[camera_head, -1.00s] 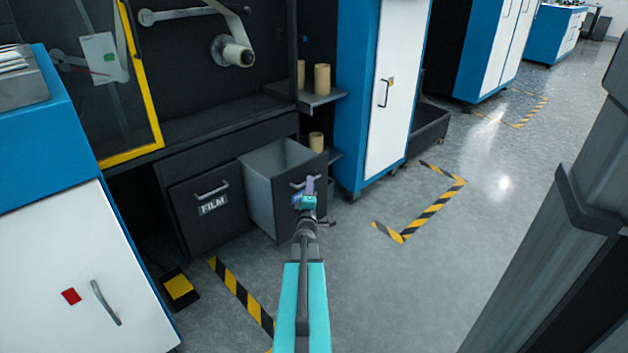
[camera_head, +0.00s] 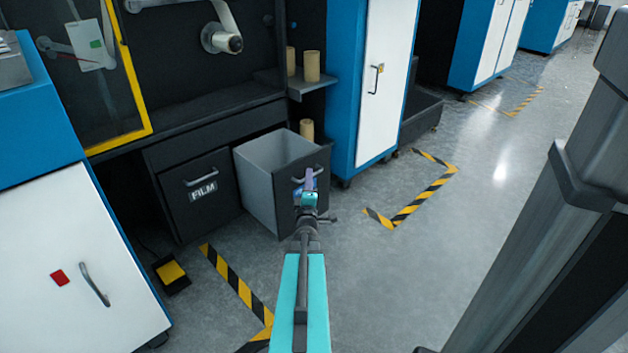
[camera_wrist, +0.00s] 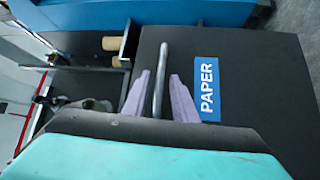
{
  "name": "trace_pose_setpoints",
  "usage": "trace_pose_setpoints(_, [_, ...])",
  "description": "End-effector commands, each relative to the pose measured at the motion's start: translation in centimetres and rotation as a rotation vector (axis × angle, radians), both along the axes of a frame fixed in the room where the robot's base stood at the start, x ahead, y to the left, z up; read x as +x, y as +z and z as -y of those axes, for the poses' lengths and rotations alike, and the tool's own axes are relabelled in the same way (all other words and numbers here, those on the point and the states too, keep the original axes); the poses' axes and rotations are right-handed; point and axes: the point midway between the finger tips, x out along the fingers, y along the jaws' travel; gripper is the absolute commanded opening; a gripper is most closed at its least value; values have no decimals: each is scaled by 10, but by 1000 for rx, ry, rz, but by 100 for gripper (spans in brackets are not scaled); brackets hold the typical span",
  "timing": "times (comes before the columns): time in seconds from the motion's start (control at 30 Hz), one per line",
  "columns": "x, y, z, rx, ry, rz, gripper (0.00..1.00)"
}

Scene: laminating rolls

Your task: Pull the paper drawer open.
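The paper drawer (camera_head: 258,185) is a grey box with a dark front, standing well out of the dark cabinet in the head view. Its inside is visible from above. In the wrist view its dark front (camera_wrist: 270,100) carries a blue PAPER label (camera_wrist: 207,88) beside a grey bar handle (camera_wrist: 161,70). My gripper (camera_head: 309,180) is at this handle. In the wrist view the two purple fingers of my gripper (camera_wrist: 160,90) are on either side of the bar, with a narrow gap showing on each side.
The shut FILM drawer (camera_head: 196,200) is to the left, with a yellow pedal (camera_head: 171,273) on the floor below it. A blue-and-white cabinet (camera_head: 385,90) stands behind to the right. Striped floor markings (camera_head: 418,203) lie on open floor at right.

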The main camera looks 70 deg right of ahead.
Motion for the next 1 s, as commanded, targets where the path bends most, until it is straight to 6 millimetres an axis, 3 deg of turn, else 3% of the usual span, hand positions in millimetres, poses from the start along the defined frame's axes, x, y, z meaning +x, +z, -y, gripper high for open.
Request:
trace_pose_setpoints(0.47, [-10,0,2,2,-14,2,28])
trace_pose_setpoints(1.0, [-31,-5,-49,3,-13,2,28])
